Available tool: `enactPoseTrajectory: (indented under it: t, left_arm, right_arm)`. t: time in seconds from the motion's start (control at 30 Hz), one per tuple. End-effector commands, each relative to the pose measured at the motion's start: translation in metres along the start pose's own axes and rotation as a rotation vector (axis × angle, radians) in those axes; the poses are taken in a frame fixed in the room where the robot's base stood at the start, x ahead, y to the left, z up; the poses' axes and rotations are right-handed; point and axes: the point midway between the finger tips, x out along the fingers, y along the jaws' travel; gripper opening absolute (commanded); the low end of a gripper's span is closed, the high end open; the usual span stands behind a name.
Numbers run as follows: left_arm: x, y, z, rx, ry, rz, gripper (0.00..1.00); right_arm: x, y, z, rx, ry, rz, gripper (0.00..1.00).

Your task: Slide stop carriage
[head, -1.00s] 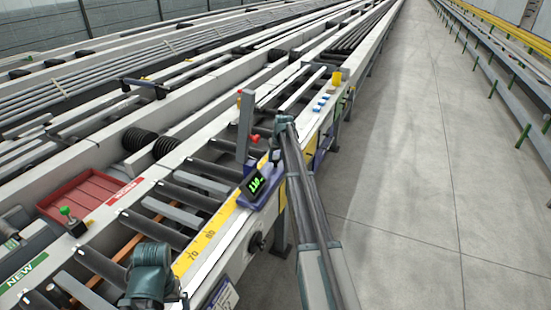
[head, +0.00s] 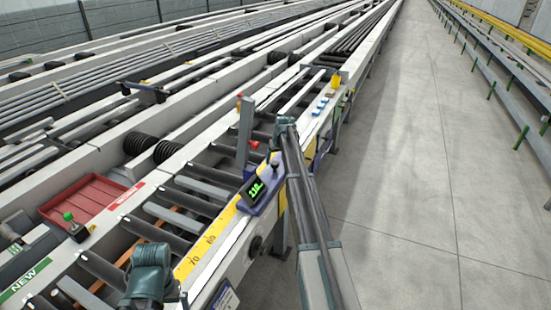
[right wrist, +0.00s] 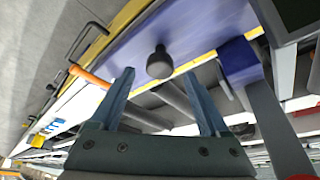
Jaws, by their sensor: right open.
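The stop carriage (head: 262,196) is a purple-blue block on the yellow scale rail, with a green-digit display (head: 257,189), a grey upright plate (head: 245,130) and a black knob (head: 275,163). My right gripper (head: 283,128) is just beyond the knob in the head view. In the right wrist view its fingers (right wrist: 157,75) are apart and empty. The black knob (right wrist: 160,62) shows between their tips; I cannot tell whether they touch it. The purple carriage body (right wrist: 150,40) lies behind. A teal left gripper (head: 150,272) is low at the left over the rollers; its fingertips are unclear.
The yellow scale (head: 195,260) runs along the table's near edge. A red tray (head: 88,199) and a green-topped lever (head: 71,221) lie to the left. Blue buttons (head: 320,106) and a yellow piece (head: 336,80) are farther along. The floor (head: 410,200) at the right is clear.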

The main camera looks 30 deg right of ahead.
Motion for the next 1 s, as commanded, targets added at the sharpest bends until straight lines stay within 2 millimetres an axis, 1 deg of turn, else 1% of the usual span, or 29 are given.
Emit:
enactPoseTrajectory:
  t: [0.03,0.4,0.5,0.6,0.7,1.0]
  left_arm:
    - [-0.015,-0.002,0.001,0.000,0.000,0.000,1.00]
    - [-0.073,-0.007,0.004,0.000,0.000,0.000,1.00]
    - [-0.086,-0.008,0.005,0.001,0.000,0.000,1.00]
    - [-0.095,-0.009,0.006,0.001,0.000,0.000,1.00]
    - [-0.098,-0.009,0.006,0.001,0.000,0.000,1.00]
    - [-0.097,-0.009,0.006,0.001,0.000,0.000,1.00]
  right_arm:
    - [-0.016,0.000,-0.002,0.000,0.000,0.000,0.79]
    - [-0.079,0.000,-0.002,0.001,0.000,0.000,0.79]
    - [-0.093,0.000,-0.002,0.001,0.000,0.000,0.79]
    - [-0.102,0.000,-0.001,0.001,0.000,0.000,0.79]
    - [-0.107,0.001,-0.001,0.001,0.000,0.000,0.79]
    - [-0.106,0.001,0.000,0.001,0.000,0.000,0.79]
